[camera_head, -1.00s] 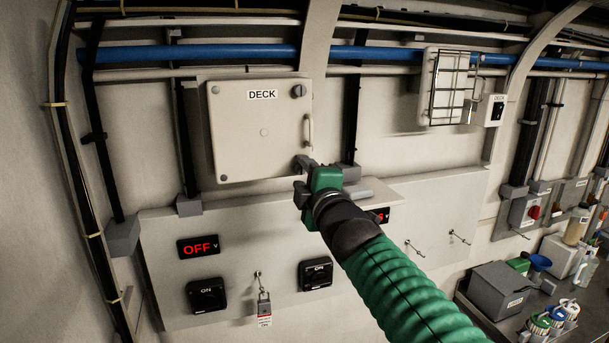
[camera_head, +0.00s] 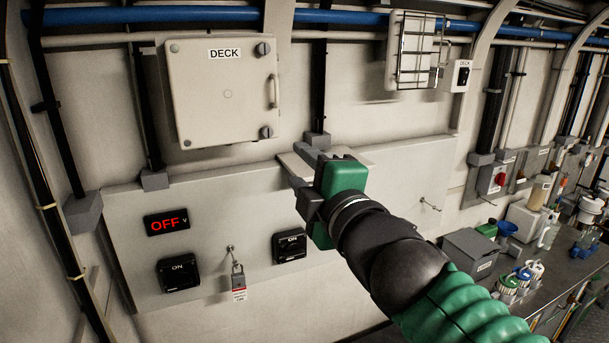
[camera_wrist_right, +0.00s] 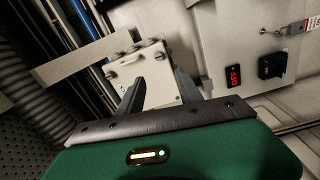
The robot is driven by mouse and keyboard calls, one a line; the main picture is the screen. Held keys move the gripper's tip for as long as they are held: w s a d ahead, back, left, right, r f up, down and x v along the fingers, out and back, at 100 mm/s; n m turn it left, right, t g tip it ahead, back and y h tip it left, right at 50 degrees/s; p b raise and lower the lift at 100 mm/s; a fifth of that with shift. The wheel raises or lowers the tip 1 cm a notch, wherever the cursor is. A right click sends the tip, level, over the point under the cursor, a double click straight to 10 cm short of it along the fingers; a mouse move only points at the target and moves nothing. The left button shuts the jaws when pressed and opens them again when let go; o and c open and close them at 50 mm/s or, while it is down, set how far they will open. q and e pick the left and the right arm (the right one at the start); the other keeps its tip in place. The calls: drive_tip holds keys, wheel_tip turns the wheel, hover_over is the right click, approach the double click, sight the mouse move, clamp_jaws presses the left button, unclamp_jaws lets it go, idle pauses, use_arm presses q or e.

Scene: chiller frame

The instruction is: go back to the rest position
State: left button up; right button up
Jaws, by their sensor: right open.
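My right gripper (camera_head: 302,172) reaches in from the lower right of the head view, in front of the grey switch panel (camera_head: 120,240). Its two dark fingers are open with nothing between them; they also show apart in the right wrist view (camera_wrist_right: 158,88). The closed DECK box (camera_head: 215,115) hangs on the wall above and left of the gripper, apart from it in the head view. The box's handle (camera_head: 273,91) is clear of the fingers. My left gripper is not in view.
The panel carries a red OFF display (camera_head: 166,222), two black ON switches (camera_head: 181,273) and (camera_head: 290,246), and a tagged padlock (camera_head: 238,279). A caged lamp (camera_head: 414,52) is at upper right. A cluttered bench (camera_head: 560,275) stands at right.

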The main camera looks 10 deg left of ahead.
drive_tip(key=shift+s+d+f, duration=0.1)
drive_tip(key=shift+s, duration=0.05)
drive_tip(key=w+d+f+m+g+h+b, duration=0.15)
drive_tip(key=d+f+m+h, duration=0.4)
drive_tip(key=f, duration=0.95)
drive_tip(key=w+d+f+m+g+h+b, duration=0.1)
drive_tip(key=d+f+m+g+h, duration=0.15)
drive_tip(key=d+f+m, duration=0.65)
drive_tip(key=s+d+f+m+g, duration=0.3)
drive_tip(key=s+d+f, duration=0.2)
drive_tip(key=f, duration=0.5)
drive_tip(key=s+d+f+m+g+h+b, duration=0.1)
drive_tip(key=s+d+f, duration=0.3)
drive_tip(key=s+f, duration=0.4)
drive_tip(key=s+d+f+m+g+h, duration=0.1)
drive_tip(key=s+d+f+m+g, duration=0.3)
drive_tip(key=s+f, duration=0.3)
wheel_tip(320, 180, down, 5)
drive_tip(key=shift+d+m+g, duration=0.3)
drive_tip(key=shift+d+m, duration=0.05)
drive_tip(key=shift+d, duration=0.45)
